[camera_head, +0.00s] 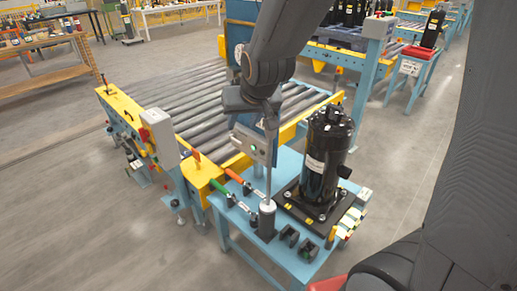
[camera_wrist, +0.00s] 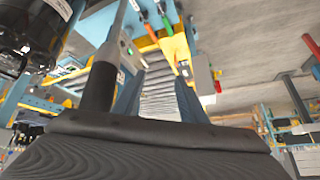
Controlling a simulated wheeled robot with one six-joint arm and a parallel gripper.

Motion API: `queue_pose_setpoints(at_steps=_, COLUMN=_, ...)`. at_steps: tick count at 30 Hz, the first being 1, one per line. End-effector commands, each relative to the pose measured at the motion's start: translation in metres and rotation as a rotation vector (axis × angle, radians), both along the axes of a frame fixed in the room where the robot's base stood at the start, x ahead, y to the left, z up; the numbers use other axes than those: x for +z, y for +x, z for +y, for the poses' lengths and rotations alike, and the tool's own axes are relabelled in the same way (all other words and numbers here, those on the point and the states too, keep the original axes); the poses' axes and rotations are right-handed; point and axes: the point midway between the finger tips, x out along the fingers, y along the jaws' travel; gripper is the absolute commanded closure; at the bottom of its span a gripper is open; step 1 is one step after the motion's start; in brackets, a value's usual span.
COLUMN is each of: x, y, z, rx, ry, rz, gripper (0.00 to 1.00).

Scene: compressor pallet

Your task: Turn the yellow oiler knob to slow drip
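I cannot pick out the yellow oiler knob for certain; a small yellow upright piece (camera_head: 331,236) stands at the table's right edge. The black compressor (camera_head: 326,155) stands upright on a dark base plate on the blue table; part of it shows in the wrist view (camera_wrist: 35,30). My gripper (camera_head: 262,112) is above the table, left of the compressor. In the wrist view my two fingers (camera_wrist: 157,98) are apart with nothing seen between them. A thin grey rod (camera_head: 268,165) runs from below my gripper to a dark, white-topped cylinder (camera_head: 266,222); whether they touch is unclear.
Two dark holders (camera_head: 289,237) sit at the front. A grey box with a green button (camera_head: 251,147) stands behind. The roller conveyor (camera_head: 205,105) lies beyond. Floor at the left front is clear.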

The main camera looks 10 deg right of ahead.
Motion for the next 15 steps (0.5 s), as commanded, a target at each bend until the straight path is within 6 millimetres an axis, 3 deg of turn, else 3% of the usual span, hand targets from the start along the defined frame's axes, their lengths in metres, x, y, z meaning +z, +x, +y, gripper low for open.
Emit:
queue_pose_setpoints(at_steps=6, x=-0.036, y=-0.014, z=-0.012, rx=-0.088, ry=0.043, rz=0.049, gripper=0.62)
queue_pose_setpoints(at_steps=15, x=-0.063, y=-0.031, z=-0.024, rx=-0.166, ry=0.074, rz=0.099, gripper=0.62)
